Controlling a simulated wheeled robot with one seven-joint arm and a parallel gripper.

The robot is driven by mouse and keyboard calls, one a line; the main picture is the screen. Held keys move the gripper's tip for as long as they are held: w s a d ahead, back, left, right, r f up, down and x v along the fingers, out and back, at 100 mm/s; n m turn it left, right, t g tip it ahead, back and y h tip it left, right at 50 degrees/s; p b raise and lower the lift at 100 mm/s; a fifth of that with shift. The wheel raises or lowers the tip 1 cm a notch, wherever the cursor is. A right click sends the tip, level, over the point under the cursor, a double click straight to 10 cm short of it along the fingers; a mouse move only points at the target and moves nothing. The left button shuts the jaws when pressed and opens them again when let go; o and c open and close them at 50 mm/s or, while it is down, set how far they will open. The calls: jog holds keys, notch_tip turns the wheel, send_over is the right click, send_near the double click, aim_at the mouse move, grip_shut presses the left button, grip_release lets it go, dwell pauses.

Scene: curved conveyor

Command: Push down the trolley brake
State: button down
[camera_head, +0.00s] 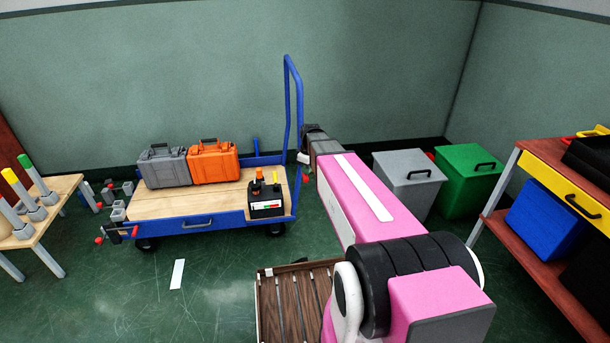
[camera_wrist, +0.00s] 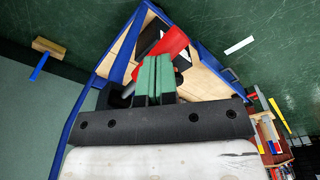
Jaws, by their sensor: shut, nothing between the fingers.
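The trolley (camera_head: 195,226) has a blue frame, a wooden deck and a tall blue handle (camera_head: 288,90) at its right end. It also shows in the wrist view (camera_wrist: 208,82). My gripper (camera_head: 304,158) is at the trolley's right end, beside the handle, small and partly hidden by my arm. In the wrist view my gripper (camera_wrist: 157,64) has its green-padded fingers together with nothing between them. A red part, possibly the brake pedal (camera_wrist: 173,42), shows just beyond the fingertips. A small red bit (camera_head: 306,176) shows below my gripper in the head view. Contact cannot be told.
A grey case (camera_head: 163,167), an orange case (camera_head: 213,164) and a black box (camera_head: 265,206) stand on the deck. Grey (camera_head: 407,190) and green (camera_head: 467,185) bins stand to the right. A wooden slatted thing (camera_head: 290,308) is in front. Open floor lies before the trolley.

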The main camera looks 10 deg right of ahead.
jog(key=shift+f, duration=0.75)
jog(key=shift+s+d+r, duration=0.3)
jog(key=shift+s+d, duration=0.15)
jog(key=shift+d, duration=0.15)
jog(key=shift+s+d+r, duration=0.25)
jog(key=shift+s+d, duration=0.2)
jog(key=shift+d, duration=0.15)
jog(key=shift+r, duration=0.1)
notch_tip(320, 180, up, 11)
jog(key=shift+s+d+f, duration=0.2)
jog(key=shift+s+d, duration=0.1)
jog(key=shift+d, duration=0.15)
